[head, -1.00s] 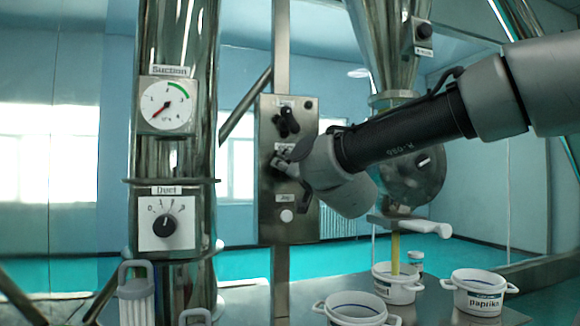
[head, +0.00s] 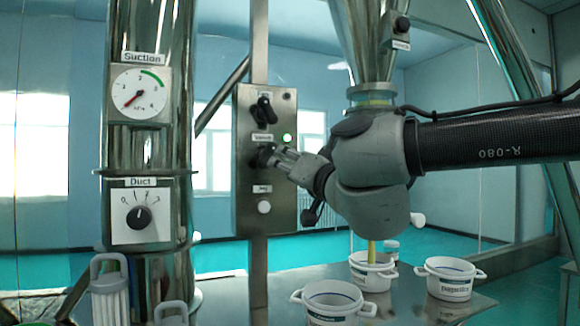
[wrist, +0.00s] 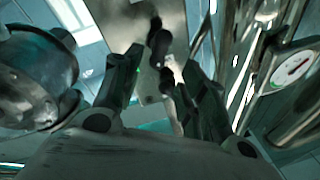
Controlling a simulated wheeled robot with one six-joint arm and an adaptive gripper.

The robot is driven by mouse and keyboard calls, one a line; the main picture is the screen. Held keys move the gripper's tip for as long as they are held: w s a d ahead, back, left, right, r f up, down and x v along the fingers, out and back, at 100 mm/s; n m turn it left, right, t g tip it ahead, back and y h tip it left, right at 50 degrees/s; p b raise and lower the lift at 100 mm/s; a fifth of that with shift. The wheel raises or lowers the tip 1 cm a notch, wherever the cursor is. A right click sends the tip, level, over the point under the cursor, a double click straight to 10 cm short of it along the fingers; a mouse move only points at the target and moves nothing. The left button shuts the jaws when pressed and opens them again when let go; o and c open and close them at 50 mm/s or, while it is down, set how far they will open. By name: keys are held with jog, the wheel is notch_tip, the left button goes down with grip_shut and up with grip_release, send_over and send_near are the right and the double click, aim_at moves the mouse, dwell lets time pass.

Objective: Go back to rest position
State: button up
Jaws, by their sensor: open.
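My gripper (head: 272,158) is in front of the steel control panel (head: 248,211), close to the middle black knob, whose label is hard to read. In the wrist view the two fingers (wrist: 158,92) stand apart, with the panel (wrist: 135,25) and its dark knobs (wrist: 158,42) beyond them. Nothing shows held between the fingers. I cannot tell whether a finger touches the knob. My arm reaches in from the right.
A steel column with a suction gauge (head: 140,93) and a duct dial (head: 141,211) stands at left. A steel hopper (head: 368,50) is behind my wrist. White tubs (head: 333,300), (head: 449,281) stand on the table, and yellow material (head: 371,253) falls into another tub (head: 373,272).

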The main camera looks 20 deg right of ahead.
dwell(0.4)
jog(key=s+a+f+n+g+y, duration=0.3)
jog(key=a+f+n+g+y, duration=0.4)
jog(key=a+f, duration=0.2)
jog(key=s+d+f+n+g+h, duration=0.1)
jog(key=s+d+f+g+h, duration=0.3)
jog(key=f, duration=0.6)
jog(key=s+d+f+m+g+h, duration=0.1)
jog(key=s+d+f+g+h, duration=0.1)
jog(key=d, duration=0.7)
jog(key=s+d+f+m+g+h, duration=0.2)
jog(key=s+d+f, duration=0.3)
jog(key=d, duration=0.4)
jog(key=shift+s+f+g+h, duration=0.25)
jog(key=shift+s+g+h, duration=0.15)
jog(key=shift+s+h, duration=0.15)
